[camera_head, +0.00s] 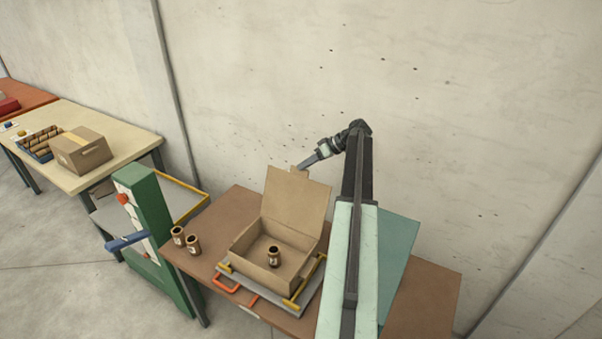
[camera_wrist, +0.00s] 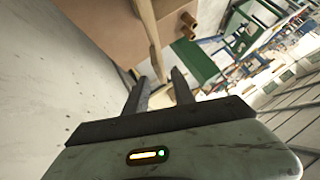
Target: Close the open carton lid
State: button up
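The open carton (camera_head: 240,246) sits on a tray on the brown table, with a small dark brown spool (camera_head: 273,257) inside. Its lid (camera_head: 296,205) stands up from the back edge, leaning slightly back. My gripper (camera_head: 304,165) is at the lid's top edge, reaching in from the upper right. In the wrist view my gripper (camera_wrist: 159,76) has its two dark fingers apart. A thin tan strip, apparently the lid (camera_wrist: 152,40) seen edge-on, ends near the gap between the fingertips; I cannot tell whether they touch.
The tray (camera_head: 310,287) has yellow clamps and an orange handle. A green post (camera_head: 150,225) with a blue handle stands left of the table. A closed box (camera_head: 82,152) is on the far table. The wall (camera_head: 240,80) is close behind.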

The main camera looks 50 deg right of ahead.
jog(key=b+x, duration=0.1)
jog(key=x, duration=0.2)
jog(key=shift+w+a+f, duration=0.1)
jog(key=shift+w+f, duration=0.05)
jog(key=shift+f, duration=0.15)
jog(key=shift+r, duration=0.15)
grip_shut()
dwell(0.9)
